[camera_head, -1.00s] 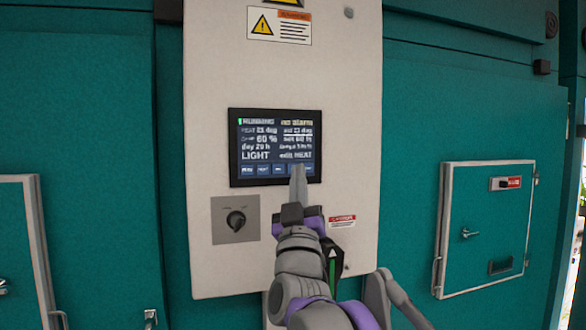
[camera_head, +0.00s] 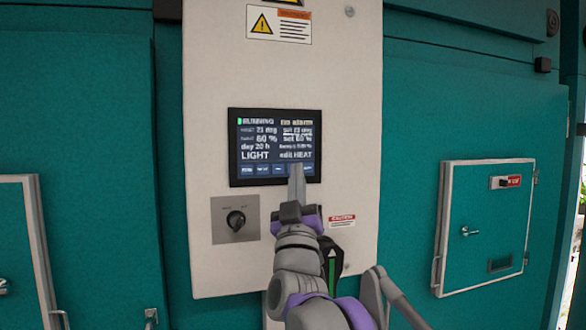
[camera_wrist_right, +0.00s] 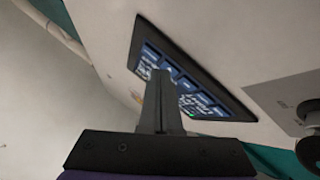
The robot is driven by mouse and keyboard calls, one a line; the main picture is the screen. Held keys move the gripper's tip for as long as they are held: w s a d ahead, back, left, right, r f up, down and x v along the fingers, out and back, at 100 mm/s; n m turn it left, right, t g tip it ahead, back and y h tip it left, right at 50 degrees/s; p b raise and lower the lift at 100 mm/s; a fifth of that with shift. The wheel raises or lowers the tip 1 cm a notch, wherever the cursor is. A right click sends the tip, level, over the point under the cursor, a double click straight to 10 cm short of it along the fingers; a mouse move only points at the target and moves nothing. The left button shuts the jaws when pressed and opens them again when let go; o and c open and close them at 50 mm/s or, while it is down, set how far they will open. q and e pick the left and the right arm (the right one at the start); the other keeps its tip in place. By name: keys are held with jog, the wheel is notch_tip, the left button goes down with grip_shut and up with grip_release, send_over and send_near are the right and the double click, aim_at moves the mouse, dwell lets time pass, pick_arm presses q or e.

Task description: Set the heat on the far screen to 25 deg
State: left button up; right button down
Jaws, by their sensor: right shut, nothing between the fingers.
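The screen (camera_head: 275,147) is a dark panel with a black frame on a pale cabinet face. It shows "RUNNING", a heat line that looks like 21 deg, a set line that looks like 23 deg, "LIGHT", "edit HEAT" and a row of blue buttons along the bottom. My right gripper (camera_head: 297,168) is shut and empty. Its fingertips overlap the right part of the button row; I cannot tell whether they touch. The right wrist view shows the shut fingers (camera_wrist_right: 160,75) in front of the screen (camera_wrist_right: 190,90), hiding part of it. My left gripper is not in view.
A black rotary knob (camera_head: 236,220) sits on a grey plate below the screen. Warning labels (camera_head: 279,24) are above it, and a red caution label (camera_head: 341,220) is at lower right. A teal door panel with a small hatch (camera_head: 484,228) stands to the right.

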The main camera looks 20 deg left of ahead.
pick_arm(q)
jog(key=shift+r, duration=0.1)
pick_arm(e)
jog(key=shift+w, duration=0.1)
dwell(0.4)
jog(key=shift+s+d, duration=0.35)
jog(key=shift+s, duration=0.35)
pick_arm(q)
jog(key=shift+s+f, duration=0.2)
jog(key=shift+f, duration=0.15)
pick_arm(e)
jog(key=s+d, duration=0.1)
jog(key=s, duration=0.1)
jog(key=s+d, duration=0.1)
jog(key=s, duration=0.1)
jog(key=shift+d, duration=0.4)
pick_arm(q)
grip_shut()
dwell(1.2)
